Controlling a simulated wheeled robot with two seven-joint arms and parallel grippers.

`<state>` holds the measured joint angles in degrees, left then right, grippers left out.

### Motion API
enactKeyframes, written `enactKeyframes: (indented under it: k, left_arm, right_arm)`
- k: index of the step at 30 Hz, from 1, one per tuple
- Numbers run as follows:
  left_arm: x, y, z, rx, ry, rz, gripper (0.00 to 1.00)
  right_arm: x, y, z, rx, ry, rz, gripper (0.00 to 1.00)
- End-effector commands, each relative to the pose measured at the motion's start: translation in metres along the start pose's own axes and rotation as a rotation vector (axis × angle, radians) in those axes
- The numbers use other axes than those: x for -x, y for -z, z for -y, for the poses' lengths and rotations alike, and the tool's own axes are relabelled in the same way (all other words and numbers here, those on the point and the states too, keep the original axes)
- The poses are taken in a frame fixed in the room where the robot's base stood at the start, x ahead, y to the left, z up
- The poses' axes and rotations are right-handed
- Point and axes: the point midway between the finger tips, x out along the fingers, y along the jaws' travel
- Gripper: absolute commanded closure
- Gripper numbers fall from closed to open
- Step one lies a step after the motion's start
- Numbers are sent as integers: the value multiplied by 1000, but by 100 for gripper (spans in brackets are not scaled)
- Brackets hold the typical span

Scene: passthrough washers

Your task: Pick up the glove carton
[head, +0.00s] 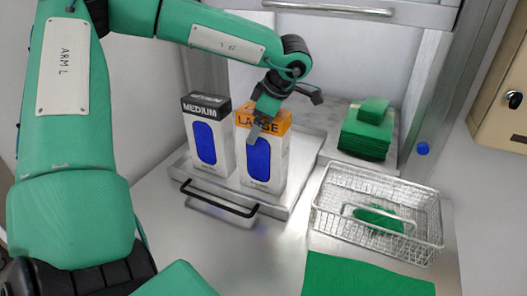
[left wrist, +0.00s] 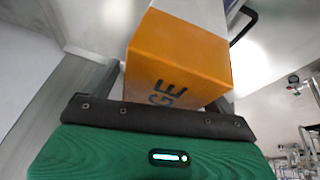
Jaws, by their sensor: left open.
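Two white glove cartons with blue oval windows stand upright side by side on a metal tray (head: 217,207). The left one is the black-topped MEDIUM carton (head: 223,150); the right one is the orange-topped LARGE carton (head: 279,148). My left gripper (head: 275,112) is at the top of the LARGE carton, with one finger in front of its face. In the left wrist view, the orange end of this carton (left wrist: 180,62) lies between the two open fingers. I cannot tell whether either finger touches it. My right gripper is not in view.
A wire basket (head: 328,212) holding something green stands right of the tray. A stack of green cloths (head: 365,145) lies behind it. The tray has a black front handle (head: 218,198). A green mat (head: 365,277) lies at the front. The MEDIUM carton stands close beside the LARGE one.

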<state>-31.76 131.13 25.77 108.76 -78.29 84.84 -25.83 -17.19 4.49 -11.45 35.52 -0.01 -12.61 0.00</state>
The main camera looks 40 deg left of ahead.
Motion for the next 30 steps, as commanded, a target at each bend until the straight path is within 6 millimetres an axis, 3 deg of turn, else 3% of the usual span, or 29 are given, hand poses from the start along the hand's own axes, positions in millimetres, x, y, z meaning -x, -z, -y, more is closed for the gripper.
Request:
enactKeyframes:
  k: [2, 14, 23, 30]
  left_arm:
    - [0, 0, 0, 0, 0, 0, 23]
    - [0, 0, 0, 0, -1, 0, 100]
    - [2, 0, -1, 1, -2, 1, 100]
    - [7, 3, -1, 0, -1, 0, 100]
  right_arm:
    - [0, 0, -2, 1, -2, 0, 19]
    - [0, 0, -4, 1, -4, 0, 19]
    - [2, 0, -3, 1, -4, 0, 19]
    - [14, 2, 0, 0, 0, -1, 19]
